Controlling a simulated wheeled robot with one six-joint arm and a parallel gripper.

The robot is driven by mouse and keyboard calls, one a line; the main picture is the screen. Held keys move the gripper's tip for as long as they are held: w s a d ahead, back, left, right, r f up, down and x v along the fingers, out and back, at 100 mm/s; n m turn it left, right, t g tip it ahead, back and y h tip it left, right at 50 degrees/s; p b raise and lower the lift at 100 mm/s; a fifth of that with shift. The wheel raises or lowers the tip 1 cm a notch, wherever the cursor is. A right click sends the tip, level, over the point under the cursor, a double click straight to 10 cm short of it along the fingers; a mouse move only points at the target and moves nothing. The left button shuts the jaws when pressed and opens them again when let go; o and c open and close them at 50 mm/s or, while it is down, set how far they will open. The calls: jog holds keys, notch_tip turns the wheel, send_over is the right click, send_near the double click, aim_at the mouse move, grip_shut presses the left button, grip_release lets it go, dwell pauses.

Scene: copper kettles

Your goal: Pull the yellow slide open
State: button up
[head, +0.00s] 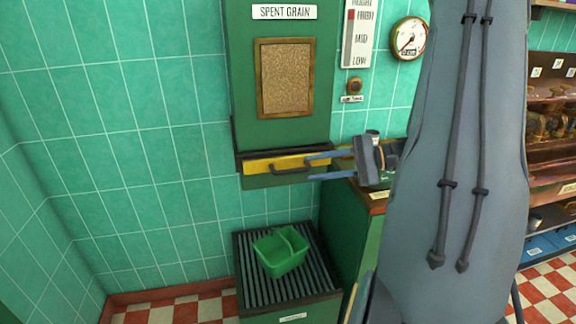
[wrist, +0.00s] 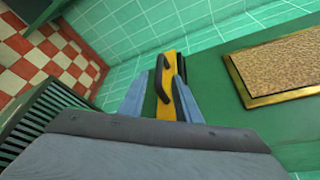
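The yellow slide (head: 260,167) is a narrow yellow bar across the lower part of the green spent grain cabinet, with a dark handle (head: 283,170) on its front. The slide looks shut, nearly flush with the cabinet. My gripper (head: 311,167) is at the right end of the handle in the head view, open, one finger above the other. In the wrist view the handle (wrist: 161,80) and the yellow slide (wrist: 184,104) show between the two spread fingers (wrist: 160,78). I cannot tell whether a finger touches the handle.
A green divided tub (head: 280,251) stands on a dark slatted rack (head: 252,278) below the slide. A green counter (head: 345,225) stands to the right, under my arm. A cork panel (head: 286,78) is on the cabinet above. My arm hides much of the right side.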

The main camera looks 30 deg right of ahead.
aim_at(300, 170)
jog(key=p+x, duration=0.2)
jog(key=x, duration=0.5)
jog(key=shift+a+f, duration=0.1)
jog(key=shift+a, duration=0.1)
grip_shut()
